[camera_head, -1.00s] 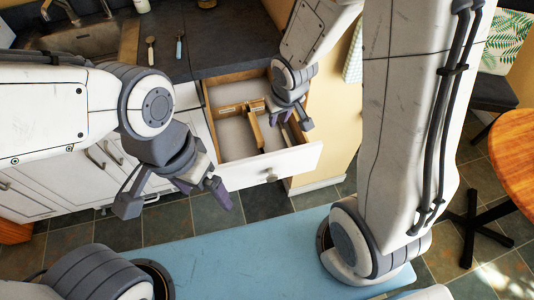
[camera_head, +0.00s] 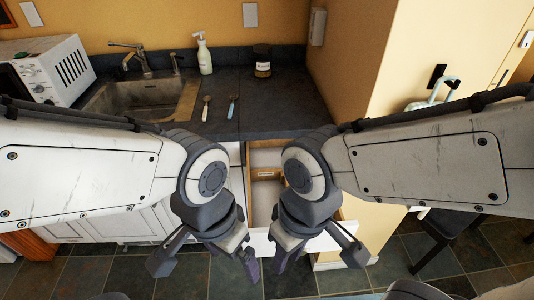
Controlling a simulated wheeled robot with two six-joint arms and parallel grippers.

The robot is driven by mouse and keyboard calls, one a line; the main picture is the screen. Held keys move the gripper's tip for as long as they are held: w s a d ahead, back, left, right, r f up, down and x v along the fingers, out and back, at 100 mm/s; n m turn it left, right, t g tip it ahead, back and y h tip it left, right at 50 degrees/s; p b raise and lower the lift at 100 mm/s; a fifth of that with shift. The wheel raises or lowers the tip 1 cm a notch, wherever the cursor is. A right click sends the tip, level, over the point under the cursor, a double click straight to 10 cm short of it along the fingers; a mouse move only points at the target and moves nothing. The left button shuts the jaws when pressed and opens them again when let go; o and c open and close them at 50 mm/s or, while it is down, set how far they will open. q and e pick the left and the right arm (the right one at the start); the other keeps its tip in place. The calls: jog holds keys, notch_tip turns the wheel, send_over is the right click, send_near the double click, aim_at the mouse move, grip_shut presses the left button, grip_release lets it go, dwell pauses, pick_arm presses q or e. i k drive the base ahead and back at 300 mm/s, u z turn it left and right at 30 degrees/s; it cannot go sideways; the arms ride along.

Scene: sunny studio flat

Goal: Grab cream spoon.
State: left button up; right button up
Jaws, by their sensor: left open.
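The cream spoon (camera_head: 205,112) lies on the dark counter between the sink and a blue-handled spoon (camera_head: 231,108), with its handle toward the front edge. My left gripper (camera_head: 207,264) is open and empty, low in front of the cabinets and well short of the counter. My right gripper (camera_head: 318,260) is also open and empty, in front of the open drawer (camera_head: 262,240). My two arms hide much of the drawer. Neither gripper touches a spoon.
The sink (camera_head: 140,98) and a white microwave (camera_head: 48,70) are on the left. A soap bottle (camera_head: 204,54) and a dark jar (camera_head: 262,62) stand behind the spoons. The counter (camera_head: 285,110) is clear to their right; a yellow wall closes off that side.

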aim_at(206, 98)
jog(key=k, duration=0.55)
jog(key=u, duration=0.65)
jog(key=i, duration=0.4)
jog(key=u, duration=0.85)
jog(key=i, duration=1.45)
jog(key=z, duration=0.6)
jog(key=i, duration=0.45)
jog(key=z, duration=0.4)
